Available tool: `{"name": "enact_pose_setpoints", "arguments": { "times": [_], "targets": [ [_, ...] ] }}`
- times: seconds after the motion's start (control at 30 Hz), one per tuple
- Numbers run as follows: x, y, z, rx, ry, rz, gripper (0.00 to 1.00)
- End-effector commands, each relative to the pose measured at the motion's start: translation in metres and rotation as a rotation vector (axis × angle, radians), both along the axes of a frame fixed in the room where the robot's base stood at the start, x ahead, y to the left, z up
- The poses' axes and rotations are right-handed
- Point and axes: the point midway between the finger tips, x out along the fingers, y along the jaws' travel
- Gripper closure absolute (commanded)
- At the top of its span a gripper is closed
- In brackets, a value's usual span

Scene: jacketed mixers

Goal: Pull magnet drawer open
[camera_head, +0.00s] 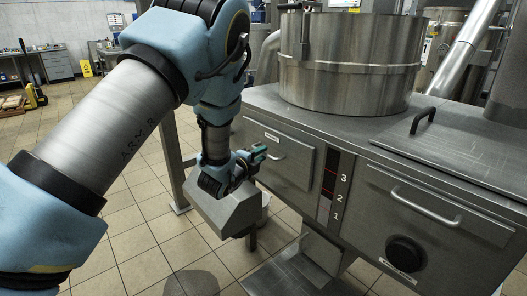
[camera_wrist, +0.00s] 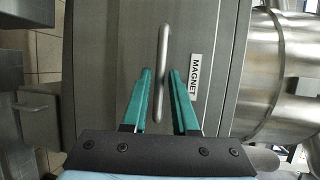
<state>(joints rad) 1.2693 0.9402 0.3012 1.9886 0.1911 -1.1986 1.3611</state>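The magnet drawer (camera_head: 293,146) is a grey metal front on the left of the machine cabinet in the head view. It looks flush with the cabinet. In the wrist view its front (camera_wrist: 205,30) is turned sideways and bears a white MAGNET label (camera_wrist: 195,76). Its metal bar handle (camera_wrist: 163,45) runs up the middle of the wrist view. My gripper (camera_wrist: 161,72) is open, with one green finger on each side of the handle and a gap to each. In the head view my gripper (camera_head: 259,153) is at the drawer's left part and partly covers the handle.
A second drawer (camera_head: 450,200) with a bar handle and a black knob is on the right of the cabinet. A large steel drum (camera_head: 350,75) stands on top. A panel numbered 1 to 3 (camera_head: 338,188) lies between the drawers.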

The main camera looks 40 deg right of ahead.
Motion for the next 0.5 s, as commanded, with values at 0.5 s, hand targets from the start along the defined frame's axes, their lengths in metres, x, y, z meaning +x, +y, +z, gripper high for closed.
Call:
{"name": "enact_pose_setpoints", "arguments": {
  "times": [0.5],
  "targets": [
    [0.007, -0.018, -0.004, 0.001, 0.001, 0.000, 0.73]
  ]
}}
